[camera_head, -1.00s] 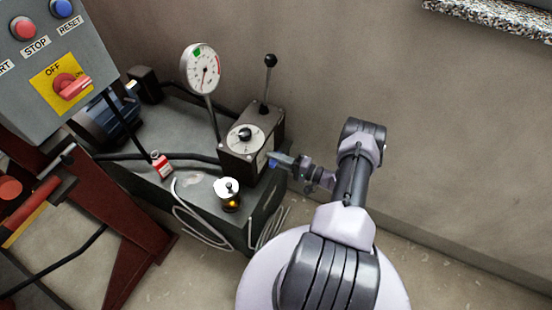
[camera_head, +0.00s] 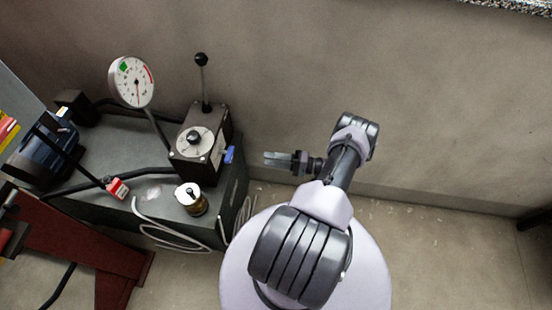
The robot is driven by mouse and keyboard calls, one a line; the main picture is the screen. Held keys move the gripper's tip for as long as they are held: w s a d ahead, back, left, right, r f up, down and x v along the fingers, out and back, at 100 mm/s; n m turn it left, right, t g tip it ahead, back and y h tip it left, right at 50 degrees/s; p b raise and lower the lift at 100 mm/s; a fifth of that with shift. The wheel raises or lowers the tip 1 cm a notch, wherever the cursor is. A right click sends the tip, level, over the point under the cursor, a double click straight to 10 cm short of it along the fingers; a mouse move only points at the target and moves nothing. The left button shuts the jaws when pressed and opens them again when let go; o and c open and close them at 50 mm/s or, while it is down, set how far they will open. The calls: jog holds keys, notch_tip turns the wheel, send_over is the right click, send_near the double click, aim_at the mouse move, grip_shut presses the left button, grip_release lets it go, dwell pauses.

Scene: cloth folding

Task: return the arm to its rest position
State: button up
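My arm reaches up from the round light base at the bottom centre and bends at a dark joint near the wall. My gripper (camera_head: 270,160) points left from the arm's end, level, with pale see-through fingertips. It hangs to the right of the dark valve box (camera_head: 201,150), with a clear gap in the picture between the fingertips and the box. No object shows in it, but the fingers are too small to tell whether they are apart or together.
A wall (camera_head: 400,90) stands behind. Floor at right (camera_head: 450,250) is clear.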

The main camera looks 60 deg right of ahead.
jog(key=shift+v, duration=0.9)
jog(key=w+a+r+n+g+y, duration=0.25)
jog(key=w+r+g, duration=0.3)
jog(key=r, duration=0.45)
jog(key=w+a+r+n+g+y, duration=0.2)
jog(key=w+a+r+n+g, duration=0.15)
jog(key=w+r, duration=0.4)
jog(key=a+r+n+g+h, duration=0.1)
jog(key=a+r+g+h, duration=0.3)
jog(key=a+r, duration=0.85)
jog(key=s+a+r+n+t+h, duration=0.1)
jog(key=s+a+r+h, duration=0.1)
jog(key=s+a+r, duration=0.5)
jog(key=s+a+r+n+t+h, duration=0.1)
jog(key=s+a+r+h, duration=0.2)
jog(key=s+a+r, duration=0.4)
jog(key=a, duration=0.4)
jog(key=shift+s+a+r, duration=0.25)
jog(key=shift+s+a, duration=0.05)
jog(key=shift+s, duration=0.05)
